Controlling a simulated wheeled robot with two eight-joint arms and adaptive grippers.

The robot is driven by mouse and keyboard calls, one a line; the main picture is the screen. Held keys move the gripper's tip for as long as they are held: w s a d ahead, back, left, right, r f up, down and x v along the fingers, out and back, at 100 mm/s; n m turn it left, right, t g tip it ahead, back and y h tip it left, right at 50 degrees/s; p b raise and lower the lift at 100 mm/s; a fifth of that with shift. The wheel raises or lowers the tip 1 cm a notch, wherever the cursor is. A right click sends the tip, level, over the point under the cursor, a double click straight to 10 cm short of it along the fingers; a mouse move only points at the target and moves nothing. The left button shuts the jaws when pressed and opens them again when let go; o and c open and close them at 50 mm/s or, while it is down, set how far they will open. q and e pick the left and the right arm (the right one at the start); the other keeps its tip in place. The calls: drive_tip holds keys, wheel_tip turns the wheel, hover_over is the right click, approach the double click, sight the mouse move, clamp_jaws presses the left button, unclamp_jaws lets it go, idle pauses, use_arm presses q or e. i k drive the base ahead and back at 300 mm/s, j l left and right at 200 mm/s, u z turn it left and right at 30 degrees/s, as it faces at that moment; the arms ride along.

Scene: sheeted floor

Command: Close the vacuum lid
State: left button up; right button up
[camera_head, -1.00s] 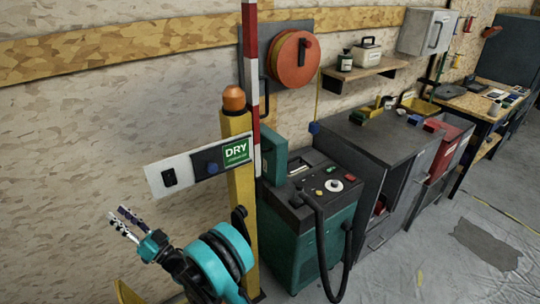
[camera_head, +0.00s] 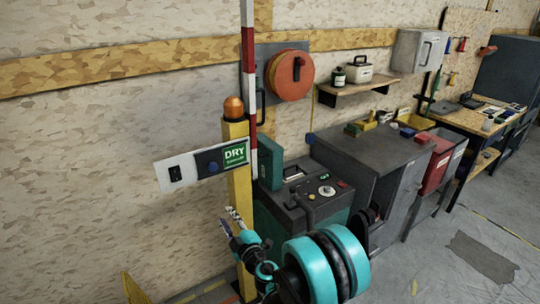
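The teal and dark grey vacuum (camera_head: 325,205) stands on the floor against the wall, right of the yellow post. A teal panel that looks like its lid (camera_head: 271,168) stands raised at the left back edge of its top. My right gripper (camera_head: 230,221) is in front of the yellow post, left of the vacuum and lower than the lid. Its two fingers look apart, with nothing between them, and it touches neither lid nor vacuum as far as I can see. My arm hides the vacuum's lower front. My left gripper is not in view.
The yellow post (camera_head: 239,185) carries an orange lamp, a "DRY" sign board (camera_head: 205,165) and a red-white pole (camera_head: 249,80) close to the lid. A grey cabinet (camera_head: 375,155) stands right of the vacuum. The floor at the right is open.

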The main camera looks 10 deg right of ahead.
sight(270, 154)
drive_tip(key=i+l, duration=0.15)
drive_tip(key=l, duration=0.2)
drive_tip(key=i+l, duration=0.15)
drive_tip(key=l, duration=0.2)
drive_tip(key=i+l, duration=0.15)
drive_tip(key=l, duration=0.2)
drive_tip(key=i, duration=0.55)
